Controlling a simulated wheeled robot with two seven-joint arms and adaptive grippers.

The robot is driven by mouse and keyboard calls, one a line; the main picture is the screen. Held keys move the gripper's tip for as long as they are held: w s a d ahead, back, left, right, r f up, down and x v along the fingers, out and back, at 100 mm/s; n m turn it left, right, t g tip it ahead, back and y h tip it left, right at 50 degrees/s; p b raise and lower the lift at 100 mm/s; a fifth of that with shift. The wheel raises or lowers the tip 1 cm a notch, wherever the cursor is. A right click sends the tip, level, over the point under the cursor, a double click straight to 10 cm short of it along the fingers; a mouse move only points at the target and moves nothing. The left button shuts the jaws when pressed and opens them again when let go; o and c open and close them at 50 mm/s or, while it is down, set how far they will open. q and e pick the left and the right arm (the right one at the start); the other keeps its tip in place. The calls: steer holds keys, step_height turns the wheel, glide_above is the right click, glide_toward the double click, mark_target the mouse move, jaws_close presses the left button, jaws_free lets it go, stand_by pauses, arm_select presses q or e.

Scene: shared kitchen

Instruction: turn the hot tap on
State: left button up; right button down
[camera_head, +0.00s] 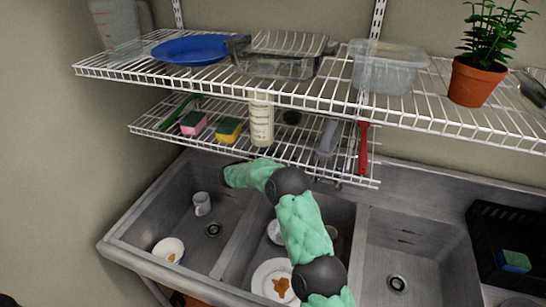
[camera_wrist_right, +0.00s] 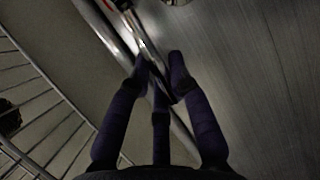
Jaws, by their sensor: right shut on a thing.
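In the wrist view my right gripper (camera_wrist_right: 159,72) has its dark fingers closed around a slim, shiny metal part of the tap (camera_wrist_right: 141,42). A small red mark shows near the top of this metal. I take it for the hot tap, but the view is dark and its handle is not clear. In the head view my green-sleeved right arm reaches over the middle basin and bends left beneath the lower wire shelf. The fingers and the tap cannot be made out there. My left gripper is not in view.
The lower wire shelf (camera_head: 330,168) hangs close above my arm and holds sponges, a white bottle (camera_head: 261,124) and a red-handled brush (camera_head: 363,148). The left basin holds a mug (camera_head: 201,204) and a bowl (camera_head: 168,250). A plate (camera_head: 272,281) lies in the middle basin.

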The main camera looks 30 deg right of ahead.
steer(key=s+n+t+y+b, duration=0.1)
steer(key=t+b, duration=0.1)
steer(key=b, duration=0.1)
steer(key=s+a+n+t+y+b, duration=0.1)
steer(key=n+t+b, duration=0.1)
steer(key=b, duration=0.2)
steer(key=a+n+t+y+b, duration=0.1)
steer(key=n+t+y+b, duration=0.1)
steer(key=b, duration=0.2)
steer(key=shift+s, duration=0.4)
steer(key=c, duration=1.1)
jaws_free()
steer(key=shift+a, duration=0.1)
steer(key=v, duration=1.2)
steer(key=shift+f, duration=0.1)
